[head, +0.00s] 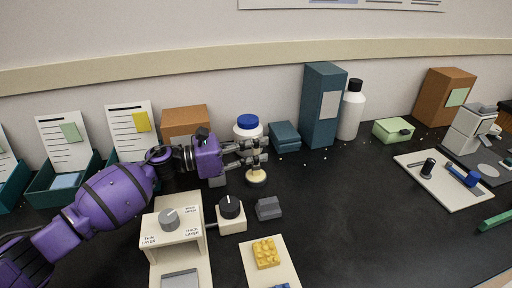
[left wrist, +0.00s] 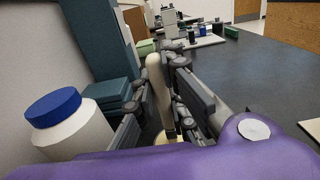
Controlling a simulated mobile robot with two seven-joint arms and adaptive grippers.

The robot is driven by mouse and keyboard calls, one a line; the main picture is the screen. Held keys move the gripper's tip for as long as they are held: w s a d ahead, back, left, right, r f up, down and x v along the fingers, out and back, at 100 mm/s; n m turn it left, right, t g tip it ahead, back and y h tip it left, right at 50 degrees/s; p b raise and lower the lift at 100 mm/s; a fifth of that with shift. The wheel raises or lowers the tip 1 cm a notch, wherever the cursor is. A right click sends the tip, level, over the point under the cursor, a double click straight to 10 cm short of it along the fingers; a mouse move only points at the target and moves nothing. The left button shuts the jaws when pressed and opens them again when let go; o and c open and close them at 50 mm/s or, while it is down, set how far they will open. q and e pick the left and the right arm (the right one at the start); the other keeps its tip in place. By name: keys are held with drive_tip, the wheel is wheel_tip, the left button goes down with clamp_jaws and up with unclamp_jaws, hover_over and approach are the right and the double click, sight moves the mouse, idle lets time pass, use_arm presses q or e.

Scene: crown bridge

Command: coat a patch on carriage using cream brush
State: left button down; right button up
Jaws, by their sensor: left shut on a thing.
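My left gripper (head: 257,155) is shut on the cream brush (head: 256,178), whose pale rounded lower end shows below the fingers near the black tabletop. In the left wrist view, its upright cream handle (left wrist: 154,80) stands between the fingers (left wrist: 165,105). I cannot tell whether its lower end touches the table. A cream stand (head: 180,236) with a grey knob and thin-layer and thick-layer labels is at the front left, with a grey plate (head: 180,279) in front of it. I cannot tell which part is the carriage. My right gripper is not in view.
A blue-lidded white jar (head: 247,127) stands close behind the gripper. A black-knobbed cream box (head: 231,214), a grey block (head: 268,208) and a cream board (head: 254,281) with a yellow block (head: 265,252) are in front. A teal binder (head: 321,105) and white bottle (head: 351,110) stand behind. The centre-right table is clear.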

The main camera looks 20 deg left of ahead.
use_arm(q)
drive_tip(key=shift+r+p, duration=1.75)
drive_tip(key=shift+r, duration=1.65)
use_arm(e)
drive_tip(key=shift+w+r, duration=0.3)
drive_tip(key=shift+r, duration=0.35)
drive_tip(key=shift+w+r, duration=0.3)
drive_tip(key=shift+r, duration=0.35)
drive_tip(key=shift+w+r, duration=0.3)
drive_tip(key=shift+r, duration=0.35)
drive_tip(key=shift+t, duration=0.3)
